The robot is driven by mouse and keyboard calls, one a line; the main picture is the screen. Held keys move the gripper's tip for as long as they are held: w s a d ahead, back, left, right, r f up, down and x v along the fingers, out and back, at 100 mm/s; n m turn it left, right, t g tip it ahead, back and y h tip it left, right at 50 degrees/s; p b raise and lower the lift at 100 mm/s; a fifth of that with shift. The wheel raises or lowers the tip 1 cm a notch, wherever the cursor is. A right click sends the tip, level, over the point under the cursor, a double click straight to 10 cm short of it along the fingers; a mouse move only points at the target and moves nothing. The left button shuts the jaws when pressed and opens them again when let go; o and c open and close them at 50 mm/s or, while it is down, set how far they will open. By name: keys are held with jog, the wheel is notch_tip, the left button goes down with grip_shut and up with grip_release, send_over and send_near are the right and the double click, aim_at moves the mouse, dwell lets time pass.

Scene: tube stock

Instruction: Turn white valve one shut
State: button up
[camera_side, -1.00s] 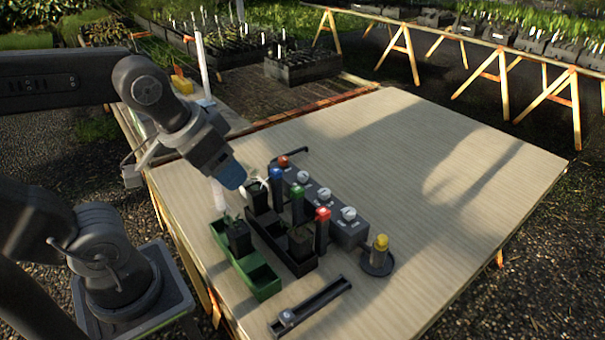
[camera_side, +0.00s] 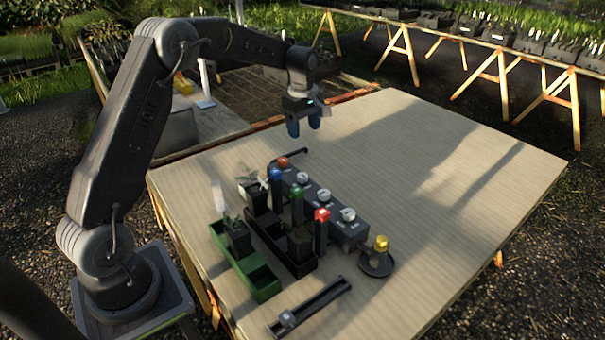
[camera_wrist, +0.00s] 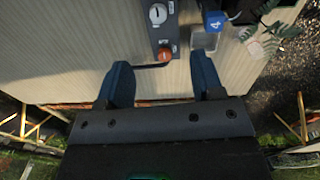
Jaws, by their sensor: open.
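A grey valve block (camera_side: 345,235) stands on the table with a row of white knobs. The white valve at its far end (camera_side: 302,177) is nearest to the orange-red knob (camera_side: 283,162). In the wrist view a white valve (camera_wrist: 157,14) shows at the top edge, beyond the orange-red knob (camera_wrist: 165,54); I cannot read its number. My gripper (camera_side: 303,126) is open and empty, raised above the far part of the table, beyond the block's far end. Its blue fingers also show in the wrist view (camera_wrist: 163,78), apart from the knobs.
Blue-, green- and red-topped posts (camera_side: 297,208) stand close beside the block. Left of them are a black tray (camera_side: 273,240) and a green tray (camera_side: 262,284) with potted plants. A yellow-topped post (camera_side: 380,245) stands at the near end. The table's right side is clear.

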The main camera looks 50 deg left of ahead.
aim_at(303, 175)
jog(key=shift+n+g, duration=0.3)
jog(key=shift+n, duration=0.6)
jog(key=f, duration=0.5)
jog(key=w+a+f, duration=0.1)
jog(key=f, duration=0.5)
jog(key=a+f, duration=0.1)
jog(key=f, duration=0.5)
jog(key=shift+w+a+f, duration=0.2)
jog(key=shift+a+f, duration=0.05)
jog(key=shift+c, duration=0.2)
jog(key=c, duration=0.9)
